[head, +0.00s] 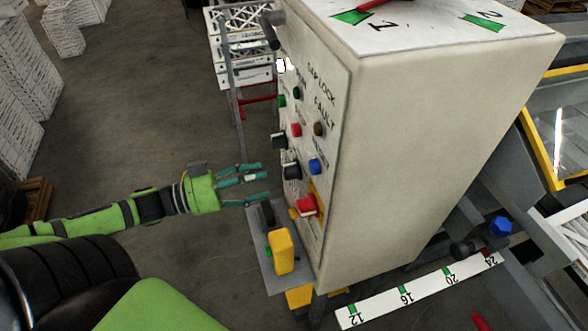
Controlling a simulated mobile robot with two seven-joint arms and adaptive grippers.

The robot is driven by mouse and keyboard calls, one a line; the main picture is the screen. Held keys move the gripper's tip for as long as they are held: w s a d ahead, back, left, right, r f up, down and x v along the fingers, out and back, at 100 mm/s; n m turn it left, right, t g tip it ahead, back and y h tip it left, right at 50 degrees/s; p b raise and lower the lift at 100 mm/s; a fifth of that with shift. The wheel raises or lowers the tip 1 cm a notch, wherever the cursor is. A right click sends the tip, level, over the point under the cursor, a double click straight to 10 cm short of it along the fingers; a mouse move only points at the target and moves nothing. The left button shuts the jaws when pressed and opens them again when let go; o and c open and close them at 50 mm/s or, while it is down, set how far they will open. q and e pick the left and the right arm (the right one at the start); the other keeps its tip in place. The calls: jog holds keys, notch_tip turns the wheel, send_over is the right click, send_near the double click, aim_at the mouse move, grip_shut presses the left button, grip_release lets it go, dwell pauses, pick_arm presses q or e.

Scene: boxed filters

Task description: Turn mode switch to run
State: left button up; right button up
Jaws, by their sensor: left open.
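A beige control cabinet (430,140) stands in the middle right, its control panel (318,95) seen at a steep angle. Two black knobs, an upper one (279,141) and a lower one (292,170), sit on the panel's left part. I cannot tell from the labels which is the mode switch, nor read its setting. My left gripper (264,182) reaches in from the left, open and empty. Its fingers point at the panel near the lower black knob, with no clear contact. My right gripper is not in view.
The panel also carries a red push button (296,130), a blue button (315,166) and a red mushroom button (307,205). A yellow box (281,251) on a grey plate sits below my gripper. A rack (240,75) stands behind; the floor at left is open.

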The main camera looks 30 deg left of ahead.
aim_at(284, 173)
pick_arm(q)
jog(key=shift+x, duration=3.15)
jog(key=shift+w, duration=0.1)
jog(key=c, duration=1.2)
